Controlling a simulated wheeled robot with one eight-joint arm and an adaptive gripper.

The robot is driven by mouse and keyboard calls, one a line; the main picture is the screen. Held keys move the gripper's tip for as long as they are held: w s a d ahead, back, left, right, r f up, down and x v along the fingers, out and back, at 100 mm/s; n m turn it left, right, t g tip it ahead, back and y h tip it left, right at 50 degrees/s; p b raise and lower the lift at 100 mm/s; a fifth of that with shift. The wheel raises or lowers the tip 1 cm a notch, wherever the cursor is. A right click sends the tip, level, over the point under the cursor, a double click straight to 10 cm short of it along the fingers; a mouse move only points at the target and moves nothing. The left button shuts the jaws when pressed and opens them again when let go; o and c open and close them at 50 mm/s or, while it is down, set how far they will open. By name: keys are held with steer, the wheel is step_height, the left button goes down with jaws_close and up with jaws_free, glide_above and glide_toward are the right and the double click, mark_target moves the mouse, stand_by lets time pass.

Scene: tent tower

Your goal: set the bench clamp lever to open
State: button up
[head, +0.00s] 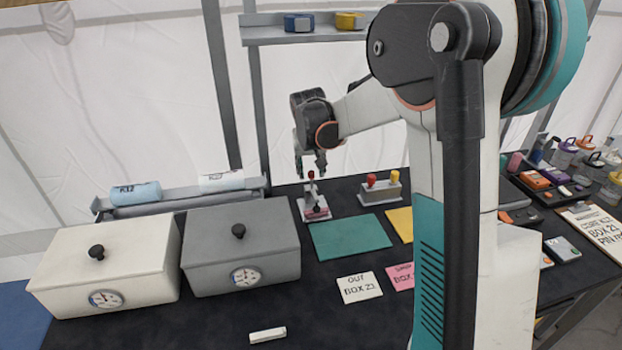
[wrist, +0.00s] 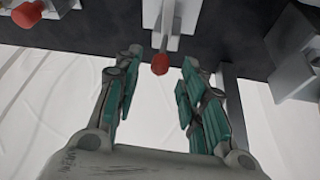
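The bench clamp (head: 314,207) stands on the black bench at the back, right of the grey box. It has a light base with a pinkish-red part, and its upright lever ends in a red knob (head: 311,175). My gripper (head: 311,172) is just above the clamp, pointing down. In the wrist view the clamp body (wrist: 172,18) is at top centre. Its red knob (wrist: 160,64) lies between the spread teal-padded fingers of my gripper (wrist: 157,85), with gaps on both sides. The fingers are open and hold nothing.
A lever box (head: 380,189) with red and yellow knobs stands close right of the clamp. A grey lidded box (head: 240,262) and a white lidded box (head: 105,275) stand left. A green mat (head: 350,237) lies in front. A shelf (head: 300,38) hangs above.

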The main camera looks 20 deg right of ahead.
mark_target(311, 172)
steer(key=shift+b+x, duration=0.45)
steer(key=shift+x, duration=1.55)
steer(key=shift+c, duration=0.4)
jaws_close()
